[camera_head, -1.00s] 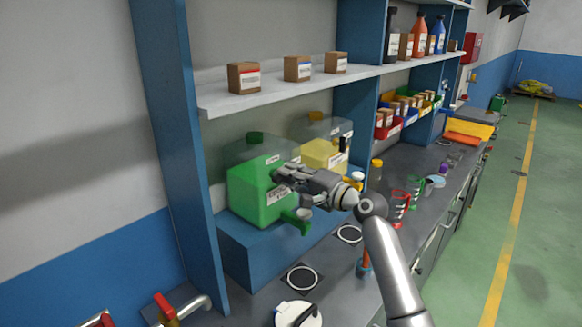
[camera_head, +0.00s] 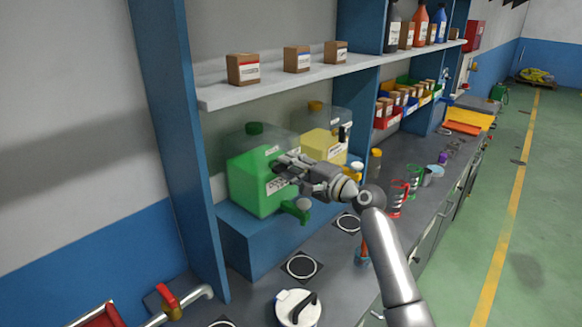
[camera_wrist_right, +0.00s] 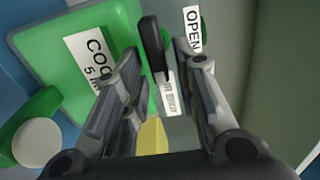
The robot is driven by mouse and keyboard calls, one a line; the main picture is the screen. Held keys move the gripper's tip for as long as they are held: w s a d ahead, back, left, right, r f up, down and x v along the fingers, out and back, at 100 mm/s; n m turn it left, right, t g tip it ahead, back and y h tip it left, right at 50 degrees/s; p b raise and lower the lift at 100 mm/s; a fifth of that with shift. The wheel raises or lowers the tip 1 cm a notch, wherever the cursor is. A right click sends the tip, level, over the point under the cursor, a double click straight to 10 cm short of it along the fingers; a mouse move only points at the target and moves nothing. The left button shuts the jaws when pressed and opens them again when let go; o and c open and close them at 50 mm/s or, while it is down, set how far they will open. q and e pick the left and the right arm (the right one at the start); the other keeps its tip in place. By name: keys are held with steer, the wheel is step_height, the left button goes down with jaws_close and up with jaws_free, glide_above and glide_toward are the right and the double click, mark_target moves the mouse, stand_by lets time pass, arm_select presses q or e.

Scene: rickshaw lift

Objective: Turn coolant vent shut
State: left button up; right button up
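The green coolant jug (camera_head: 250,188) stands on a blue riser, with a green tap (camera_head: 296,208) low on its front. In the right wrist view the jug (camera_wrist_right: 65,30) fills the upper left, with a label reading "COO". A black lever (camera_wrist_right: 152,45) stands between my right gripper's fingers (camera_wrist_right: 158,62), with gaps visible beside it. A tag (camera_wrist_right: 193,28) reading "OPEN" is to its right; another tag by the lever is unreadable. In the head view my right gripper (camera_head: 284,168) is open in front of the jug and hides the lever. My left gripper is out of view.
A yellow-filled jug (camera_head: 324,145) stands just behind the green one. A shelf (camera_head: 300,80) with small boxes runs above. A red-handled valve (camera_head: 166,296) is at lower left.

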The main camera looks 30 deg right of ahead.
steer(key=shift+s, duration=0.1)
steer(key=v, duration=1.2)
stand_by(0.5)
